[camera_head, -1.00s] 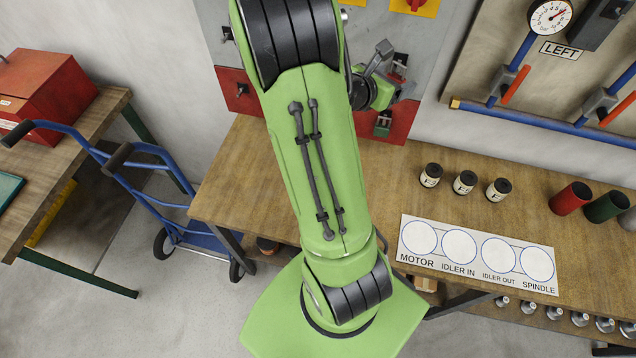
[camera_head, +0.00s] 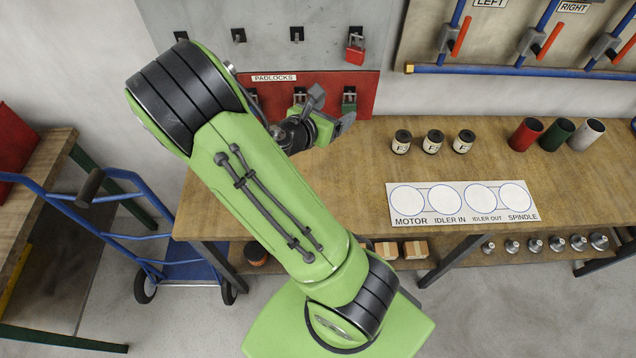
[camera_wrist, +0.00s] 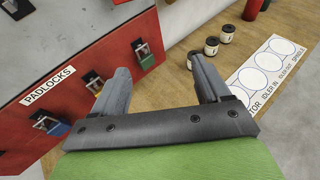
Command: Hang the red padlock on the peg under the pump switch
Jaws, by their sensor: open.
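The red padlock (camera_head: 355,48) hangs on the rightmost peg in the row on the grey panel (camera_head: 200,15) in the head view. My gripper (camera_head: 335,109) is open, below the padlock and apart from it, in front of the red padlock board (camera_head: 368,84). In the wrist view my gripper (camera_wrist: 160,78) has nothing between its spread fingers. The pump switch is outside both current views, so I cannot tell which switch is above this peg.
A green padlock (camera_head: 349,98) hangs on the red board close to my gripper; a blue one (camera_wrist: 52,125) shows in the wrist view. Small labelled cans (camera_head: 433,142) and coloured cylinders (camera_head: 557,135) stand on the wooden bench (camera_head: 330,190). A blue hand truck (camera_head: 110,235) stands left.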

